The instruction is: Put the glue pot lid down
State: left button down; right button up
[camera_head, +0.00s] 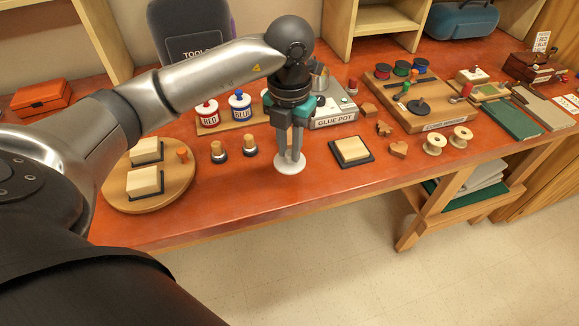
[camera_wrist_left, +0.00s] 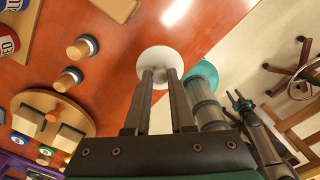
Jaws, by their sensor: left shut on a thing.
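The glue pot lid (camera_head: 290,164) is a pale round disc at the front middle of the red bench top. My left gripper (camera_head: 290,152) points down and is shut on the lid's middle. In the left wrist view the lid (camera_wrist_left: 160,62) lies at the tips of the two dark fingers (camera_wrist_left: 163,78). I cannot tell whether the lid touches the bench or hangs just above it. The glue pot (camera_head: 321,78), metal, stands behind the gripper and is partly hidden. Its grey base (camera_head: 335,119) carries a GLUE POT label. A dark forked shape in the left wrist view may be my right gripper.
A square block on a dark pad (camera_head: 351,151) lies right of the lid. Wooden spools (camera_head: 434,144) lie farther right. The bench's front edge is close to the lid.

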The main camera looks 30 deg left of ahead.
aim_at(290, 160)
pick_arm(q)
jog(key=shift+f, duration=2.85)
jog(key=shift+f+b, duration=0.1)
jog(key=shift+b, duration=0.25)
jog(key=c, duration=0.8)
grip_release()
jog(key=shift+o, duration=0.2)
jog(key=shift+r, duration=0.2)
notch_tip(290, 160, up, 12)
jog(key=shift+f+p, duration=0.1)
jog(key=shift+p, duration=0.6)
